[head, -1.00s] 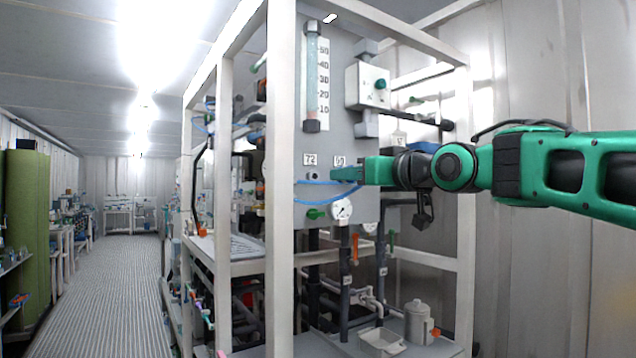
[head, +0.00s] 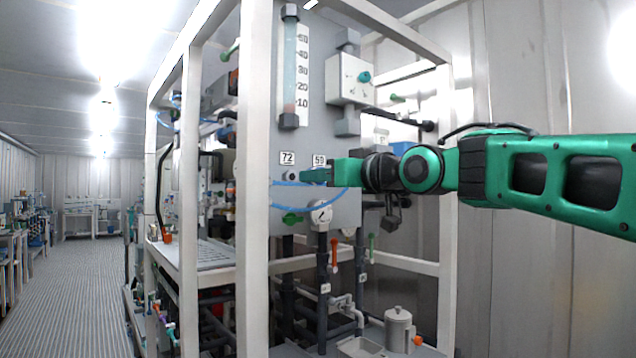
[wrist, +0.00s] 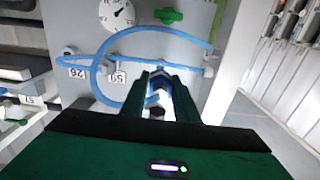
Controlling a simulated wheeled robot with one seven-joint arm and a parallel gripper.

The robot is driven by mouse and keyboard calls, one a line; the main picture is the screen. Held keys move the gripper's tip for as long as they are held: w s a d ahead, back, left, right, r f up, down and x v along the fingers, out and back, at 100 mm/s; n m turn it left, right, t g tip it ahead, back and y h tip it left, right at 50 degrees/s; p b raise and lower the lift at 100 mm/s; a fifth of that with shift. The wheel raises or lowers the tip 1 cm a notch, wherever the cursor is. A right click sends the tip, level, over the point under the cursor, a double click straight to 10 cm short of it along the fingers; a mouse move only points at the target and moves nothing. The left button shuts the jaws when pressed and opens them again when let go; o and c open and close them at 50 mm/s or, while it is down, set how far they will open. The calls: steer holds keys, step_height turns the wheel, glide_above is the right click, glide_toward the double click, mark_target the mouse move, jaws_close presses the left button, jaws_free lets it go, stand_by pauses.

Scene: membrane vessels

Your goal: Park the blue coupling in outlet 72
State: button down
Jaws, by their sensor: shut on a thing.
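The blue coupling (wrist: 158,84) is between the fingers of my gripper (wrist: 163,90), which is shut on it; the fingers hide most of it. In the head view my gripper (head: 322,175) is in front of the grey panel (head: 305,140), just under the label 59. I cannot tell whether the coupling touches a port there. Outlet 72 (head: 291,176) is a dark round port below its label 72 (head: 287,158), left of my gripper. A blue hose (head: 300,209) curves below my gripper; the wrist view shows it looping (wrist: 95,75) across the panel.
A pressure gauge (head: 321,213) and a green valve handle (head: 291,219) are below the outlets. A white frame post (head: 252,180) stands left of the panel, another (head: 446,200) to the right. A clear aisle (head: 75,290) runs at far left.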

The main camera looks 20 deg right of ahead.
steer(key=shift+x, duration=2.8)
steer(key=shift+w+a, duration=0.2)
steer(key=shift+w, duration=0.2)
stand_by(0.5)
steer(key=c, duration=1.3)
jaws_free()
steer(key=v, duration=1)
steer(key=shift+s+d, duration=0.15)
steer(key=shift+s, duration=0.1)
